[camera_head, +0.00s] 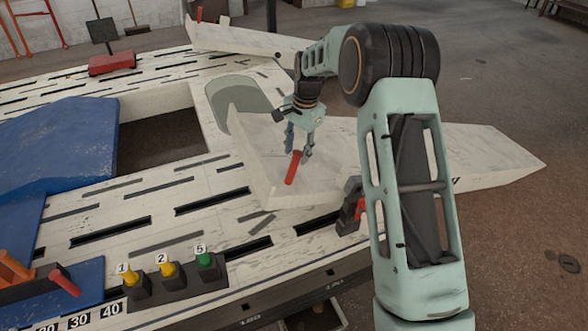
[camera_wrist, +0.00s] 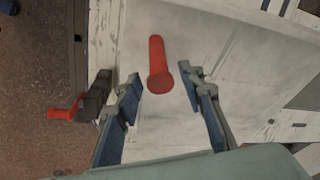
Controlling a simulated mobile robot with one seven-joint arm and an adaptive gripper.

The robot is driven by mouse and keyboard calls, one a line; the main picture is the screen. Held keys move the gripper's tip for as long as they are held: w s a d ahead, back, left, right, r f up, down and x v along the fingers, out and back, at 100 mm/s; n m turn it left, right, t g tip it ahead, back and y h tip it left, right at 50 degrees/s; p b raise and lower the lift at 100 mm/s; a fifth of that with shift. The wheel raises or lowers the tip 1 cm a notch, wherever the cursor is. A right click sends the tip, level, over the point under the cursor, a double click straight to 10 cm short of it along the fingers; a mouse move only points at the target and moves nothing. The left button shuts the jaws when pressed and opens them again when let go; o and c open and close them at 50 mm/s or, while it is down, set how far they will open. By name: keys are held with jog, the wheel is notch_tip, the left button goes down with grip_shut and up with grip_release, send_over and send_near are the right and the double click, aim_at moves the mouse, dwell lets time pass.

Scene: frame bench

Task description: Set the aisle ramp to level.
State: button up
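A pale ramp panel (camera_head: 265,165) lies at the right side of the white bench, with a red peg handle (camera_head: 292,168) standing on it. I take this panel to be the aisle ramp; its exact tilt is hard to tell. My gripper (camera_head: 300,150) is over the panel, pointing down at the handle. In the wrist view, the red handle (camera_wrist: 158,65) shows between and just beyond the fingertips of my gripper (camera_wrist: 159,82). The fingers are open and apart from the handle, with a gap on each side.
A red-handled dark latch (camera_head: 352,207) stands at the panel's near right corner; it also shows in the wrist view (camera_wrist: 80,105). Numbered knobs (camera_head: 168,272) stand on the near bench edge. Another pale ramp (camera_head: 240,40) is behind. Blue blocks (camera_head: 55,150) are left.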

aim_at(295, 170)
jog(key=f, duration=0.2)
jog(key=f+b, duration=0.1)
jog(key=f, duration=0.5)
jog(key=shift+w+a+f, duration=0.25)
jog(key=shift+w+a, duration=0.15)
grip_shut()
